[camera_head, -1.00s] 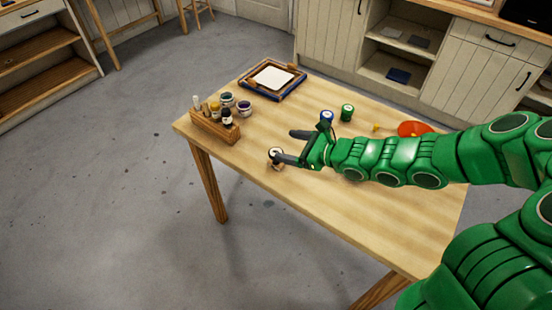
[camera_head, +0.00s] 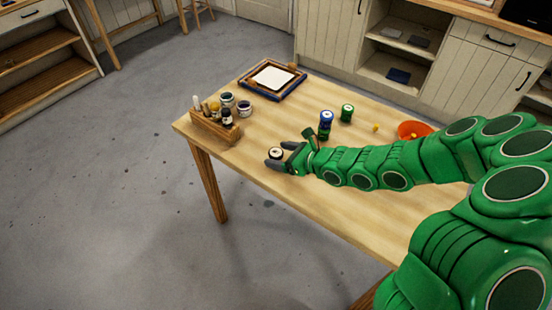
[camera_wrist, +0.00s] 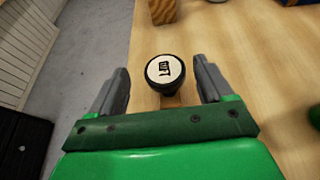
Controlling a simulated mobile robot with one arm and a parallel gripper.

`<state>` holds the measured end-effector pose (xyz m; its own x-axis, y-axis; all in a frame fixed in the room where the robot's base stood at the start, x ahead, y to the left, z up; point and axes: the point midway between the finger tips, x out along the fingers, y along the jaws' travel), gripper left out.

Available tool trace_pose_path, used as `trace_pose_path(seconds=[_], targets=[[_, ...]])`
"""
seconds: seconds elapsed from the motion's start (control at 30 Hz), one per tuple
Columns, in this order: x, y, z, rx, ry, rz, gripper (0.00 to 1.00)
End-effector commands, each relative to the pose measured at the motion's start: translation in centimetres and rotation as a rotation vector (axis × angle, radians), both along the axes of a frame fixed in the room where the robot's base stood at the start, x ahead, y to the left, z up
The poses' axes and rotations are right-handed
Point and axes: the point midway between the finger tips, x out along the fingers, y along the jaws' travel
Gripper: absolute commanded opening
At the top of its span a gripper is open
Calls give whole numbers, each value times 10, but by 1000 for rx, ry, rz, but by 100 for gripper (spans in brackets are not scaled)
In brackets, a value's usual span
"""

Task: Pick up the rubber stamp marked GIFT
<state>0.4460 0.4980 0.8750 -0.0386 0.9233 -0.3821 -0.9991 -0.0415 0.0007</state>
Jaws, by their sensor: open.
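A round stamp (camera_head: 276,153) with a white top face, dark marking and black rim stands near the table's front left edge. In the wrist view the stamp (camera_wrist: 165,70) is between my two grey fingers; its marking is too small to read surely. A bit of wood-coloured body shows beneath its head. My gripper (camera_head: 281,158) is open at the stamp, and the wrist view shows my gripper (camera_wrist: 161,74) with a gap on both sides of the stamp's head. The stamp's lower part is mostly hidden.
A wooden rack (camera_head: 212,128) with bottles stands at the left, with jars (camera_head: 244,108) beside it. A framed screen (camera_head: 273,79) lies behind. A blue-topped container (camera_head: 326,117), a green one (camera_head: 347,112) and an orange bowl (camera_head: 413,129) are beyond my arm.

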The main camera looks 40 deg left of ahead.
Motion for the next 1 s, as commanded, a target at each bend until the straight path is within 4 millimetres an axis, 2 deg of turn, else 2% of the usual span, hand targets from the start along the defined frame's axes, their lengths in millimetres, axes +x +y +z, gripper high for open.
trace_pose_path(seconds=[0.2,0.4,0.73,1.0], targets=[[4,23,-13,-4,-1,3,80],[3,36,-17,-1,0,2,80],[4,39,-18,0,0,0,80],[4,39,-18,-1,0,0,40]])
